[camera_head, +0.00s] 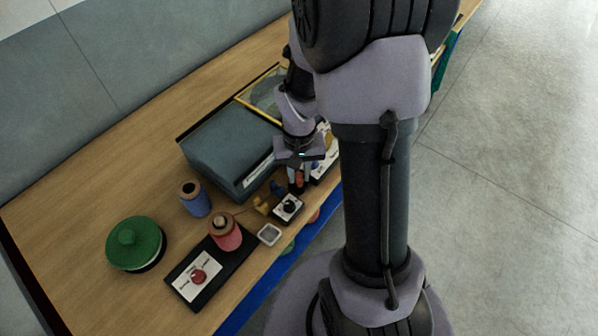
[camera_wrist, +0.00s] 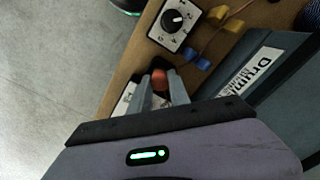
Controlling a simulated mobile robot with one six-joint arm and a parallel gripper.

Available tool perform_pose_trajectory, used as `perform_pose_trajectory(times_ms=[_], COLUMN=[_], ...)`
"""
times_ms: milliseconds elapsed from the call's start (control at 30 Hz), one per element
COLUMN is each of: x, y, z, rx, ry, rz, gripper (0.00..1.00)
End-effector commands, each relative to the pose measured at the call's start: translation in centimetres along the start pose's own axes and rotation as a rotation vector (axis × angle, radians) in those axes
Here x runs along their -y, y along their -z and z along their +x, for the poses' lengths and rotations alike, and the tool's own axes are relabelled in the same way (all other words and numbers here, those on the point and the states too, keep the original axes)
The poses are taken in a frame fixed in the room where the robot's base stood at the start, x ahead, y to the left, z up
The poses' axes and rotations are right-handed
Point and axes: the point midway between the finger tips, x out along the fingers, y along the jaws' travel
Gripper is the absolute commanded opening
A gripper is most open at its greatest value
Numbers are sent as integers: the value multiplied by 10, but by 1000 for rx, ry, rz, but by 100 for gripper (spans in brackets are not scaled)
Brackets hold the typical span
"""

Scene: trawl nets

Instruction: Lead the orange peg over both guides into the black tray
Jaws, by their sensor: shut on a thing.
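My gripper (camera_head: 299,182) is shut on the orange peg (camera_head: 299,178), which also shows between the fingers in the wrist view (camera_wrist: 159,80). The peg is above the bench, just right of the blue guide (camera_head: 277,188). The yellow guide (camera_head: 262,206) stands left of the blue one. In the wrist view the yellow guide (camera_wrist: 234,25) and the blue guide (camera_wrist: 196,62) each show two prongs, with a thin brown cord near them. Whether the cord lies in either guide is too small to tell. I cannot pick out the black tray with certainty.
A white dial box (camera_head: 288,207) stands in front of the guides, with a small square dish (camera_head: 269,234) beside it. A large grey box (camera_head: 230,148) is behind. A red spool (camera_head: 225,232), blue spool (camera_head: 195,198) and green lidded pot (camera_head: 135,243) stand left. My arm hides the bench's right part.

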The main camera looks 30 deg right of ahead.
Motion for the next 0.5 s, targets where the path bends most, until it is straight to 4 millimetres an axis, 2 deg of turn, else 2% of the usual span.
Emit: perform_pose_trajectory(times_ms=[333,367,467,500], x=[0,0,0,0], y=[0,0,0,0], z=[5,4,4,4], rx=[0,0,0,0], ry=[0,0,0,0], rz=[0,0,0,0], gripper=[0,26,46,48])
